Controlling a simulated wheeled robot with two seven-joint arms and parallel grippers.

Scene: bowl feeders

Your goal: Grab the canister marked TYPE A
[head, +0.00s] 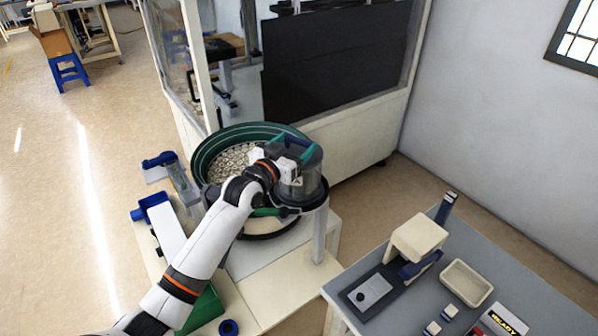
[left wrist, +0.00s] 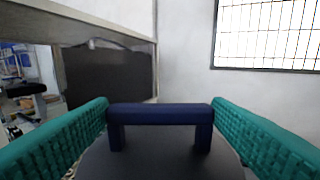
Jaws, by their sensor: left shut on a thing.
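A grey, see-through canister (head: 304,186) with a mark that looks like an A stands upright at a dark round holder on a post (head: 320,232), just right of the bowl feeder. I cannot tell whether its base rests in the holder. My left gripper (head: 294,150) is at its top. In the left wrist view, the teal fingers lie on both sides of the dark blue handle (left wrist: 160,113) on the dark grey lid (left wrist: 160,160) and are shut on it. My white wrist hides part of the canister. My right gripper is not in view.
The green bowl feeder (head: 208,151) with many small parts sits behind my left arm. At right, a grey table (head: 480,250) carries a press-like device (head: 415,240), a cream tray (head: 466,284) and small boxes. A glazed cabinet (head: 345,125) stands behind.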

